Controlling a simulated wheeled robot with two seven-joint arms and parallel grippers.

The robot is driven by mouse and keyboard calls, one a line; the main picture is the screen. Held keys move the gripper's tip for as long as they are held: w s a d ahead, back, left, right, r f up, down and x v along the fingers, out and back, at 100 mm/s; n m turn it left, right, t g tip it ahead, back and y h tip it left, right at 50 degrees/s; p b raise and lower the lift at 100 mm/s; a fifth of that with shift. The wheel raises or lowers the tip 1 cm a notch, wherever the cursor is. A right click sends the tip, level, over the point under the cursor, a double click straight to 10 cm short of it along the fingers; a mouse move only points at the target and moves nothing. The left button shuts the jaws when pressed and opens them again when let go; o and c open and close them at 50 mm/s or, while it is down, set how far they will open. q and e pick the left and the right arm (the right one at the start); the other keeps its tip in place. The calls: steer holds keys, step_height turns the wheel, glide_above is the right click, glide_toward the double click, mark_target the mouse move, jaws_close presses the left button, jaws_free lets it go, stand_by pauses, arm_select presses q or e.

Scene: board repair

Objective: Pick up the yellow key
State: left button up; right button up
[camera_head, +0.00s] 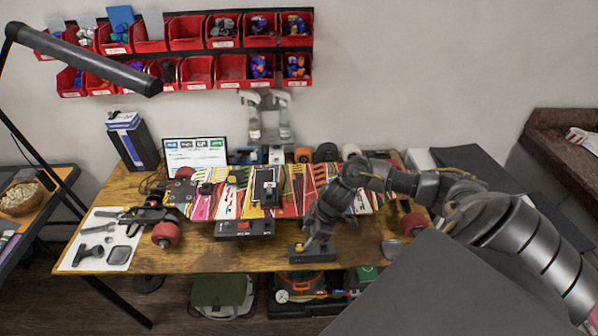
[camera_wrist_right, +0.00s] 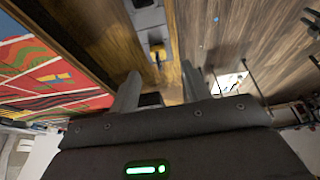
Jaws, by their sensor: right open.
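The yellow key (camera_wrist_right: 157,56) is small and shows in the right wrist view at the end of a grey block (camera_wrist_right: 150,20). In the head view a small yellow spot (camera_head: 299,247) shows at the left end of the dark block (camera_head: 314,256) near the table's front edge. My right gripper (camera_head: 316,238) is right above this block, pointing down. In the right wrist view its two fingers (camera_wrist_right: 160,82) are apart, with the key between and beyond their tips; I cannot tell whether they touch it. My left gripper is not in view.
A colourful skateboard deck (camera_head: 228,200) with red wheels (camera_head: 166,234) lies across the wooden table (camera_head: 185,258). A white sheet with tools (camera_head: 105,240) is at the left. Red bins (camera_head: 187,33) hang on the wall. A black desk lamp (camera_head: 90,58) reaches in from the left.

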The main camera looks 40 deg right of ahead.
mark_target(302, 242)
steer(key=shift+w+a+f, duration=0.1)
steer(key=shift+a+f, duration=0.05)
steer(key=shift+f, duration=0.4)
steer(key=p+x, duration=0.1)
steer(key=x, duration=0.3)
steer(key=shift+w+f, duration=0.15)
steer(key=shift+f, duration=0.05)
jaws_close()
steer(key=shift+r, duration=0.15)
